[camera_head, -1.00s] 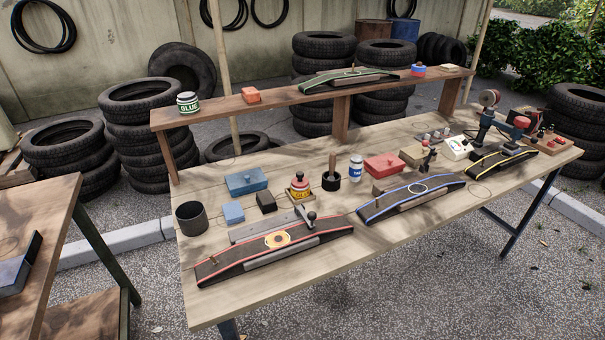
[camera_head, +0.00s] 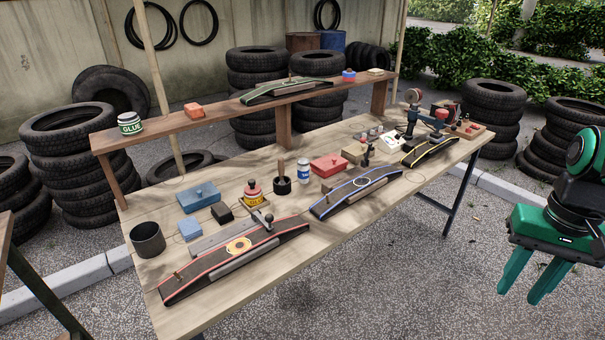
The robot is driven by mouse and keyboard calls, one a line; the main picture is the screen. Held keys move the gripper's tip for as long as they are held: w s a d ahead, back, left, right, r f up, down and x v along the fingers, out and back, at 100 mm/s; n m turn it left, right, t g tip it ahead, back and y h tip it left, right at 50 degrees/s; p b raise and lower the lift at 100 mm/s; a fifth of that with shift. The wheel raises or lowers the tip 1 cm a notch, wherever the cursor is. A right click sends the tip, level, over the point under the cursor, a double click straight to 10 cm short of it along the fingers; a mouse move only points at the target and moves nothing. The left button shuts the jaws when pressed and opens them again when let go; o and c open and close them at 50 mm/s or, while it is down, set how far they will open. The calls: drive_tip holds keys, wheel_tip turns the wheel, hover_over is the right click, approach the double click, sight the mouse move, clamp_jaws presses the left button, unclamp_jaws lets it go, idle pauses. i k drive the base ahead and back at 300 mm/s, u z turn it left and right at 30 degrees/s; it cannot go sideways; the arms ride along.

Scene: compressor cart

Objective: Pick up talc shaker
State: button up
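The talc shaker (camera_head: 304,172) looks to be the small white and blue bottle standing upright near the middle of the workbench; its label is too small to read. It stands between a dark cup with a wooden-handled tool (camera_head: 282,184) and a red box (camera_head: 329,165). My gripper (camera_head: 522,291), green, is at the right edge of the view, out over the gravel beyond the bench's front edge. Its two fingers point down with a gap between them, open and empty. It is well apart from the bottle.
The workbench (camera_head: 245,300) holds black tyre strips on stands, including a blue-edged one (camera_head: 355,193) in front of the bottle. A raised wooden shelf (camera_head: 225,113) runs behind. Open gravel (camera_head: 400,290) lies in front.

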sight(304, 164)
drive_tip(key=u, duration=0.05)
drive_tip(key=i, duration=1)
drive_tip(key=z, duration=0.05)
